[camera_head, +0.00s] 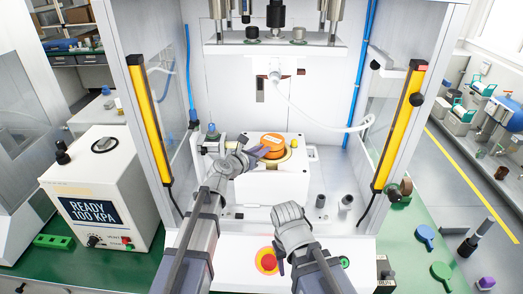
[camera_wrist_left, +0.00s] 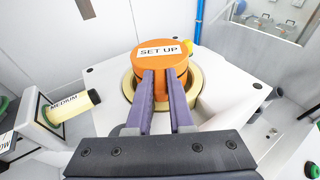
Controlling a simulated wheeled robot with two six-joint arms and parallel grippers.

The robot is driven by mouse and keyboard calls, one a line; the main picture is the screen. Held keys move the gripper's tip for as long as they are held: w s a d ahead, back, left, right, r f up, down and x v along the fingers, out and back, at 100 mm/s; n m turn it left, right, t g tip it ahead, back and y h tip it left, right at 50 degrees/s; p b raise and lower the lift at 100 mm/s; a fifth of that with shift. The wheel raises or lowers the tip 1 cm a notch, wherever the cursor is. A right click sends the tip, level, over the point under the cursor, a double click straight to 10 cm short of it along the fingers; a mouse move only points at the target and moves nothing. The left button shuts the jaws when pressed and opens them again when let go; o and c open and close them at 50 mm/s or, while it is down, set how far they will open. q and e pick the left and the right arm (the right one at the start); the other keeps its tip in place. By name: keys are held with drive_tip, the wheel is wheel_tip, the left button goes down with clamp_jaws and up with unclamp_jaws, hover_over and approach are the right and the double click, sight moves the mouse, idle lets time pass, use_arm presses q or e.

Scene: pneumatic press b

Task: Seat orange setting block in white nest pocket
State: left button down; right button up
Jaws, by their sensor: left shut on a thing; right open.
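The orange setting block (camera_head: 272,142) is a round piece with a white "SET UP" label. It sits at the ringed opening of the white nest (camera_head: 275,184) inside the press. In the left wrist view the block (camera_wrist_left: 163,51) rises above a cream ring (camera_wrist_left: 130,88) in the nest's top. How deep it sits cannot be told. My left gripper (camera_head: 262,152) is shut on the block's near side, and its purple fingers (camera_wrist_left: 163,78) meet it in the left wrist view. My right gripper (camera_head: 281,262) is in front of the press base; its fingers are small and partly hidden.
Yellow light-curtain posts (camera_head: 149,118) (camera_head: 399,124) flank the press opening. The press head (camera_head: 275,45) hangs above the nest. A white cable (camera_head: 325,122) loops behind it at right. A red button (camera_head: 268,262) lies near my right gripper. A "MEDIUM" cylinder (camera_wrist_left: 73,106) is left of the nest.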

use_arm(q)
drive_tip(key=shift+f+b, duration=0.35)
drive_tip(key=shift+f, duration=0.1)
drive_tip(key=c, duration=0.7)
unclamp_jaws()
drive_tip(key=shift+s, duration=0.1)
drive_tip(key=shift+s+a+r, duration=0.2)
drive_tip(key=shift+s+a, duration=0.05)
drive_tip(key=shift+s, duration=0.2)
drive_tip(key=p+v, duration=0.2)
drive_tip(key=v, duration=0.4)
drive_tip(key=shift+s+a+r, duration=0.1)
drive_tip(key=shift+s+a, duration=0.1)
drive_tip(key=shift+s, duration=0.15)
drive_tip(key=shift+d, duration=0.1)
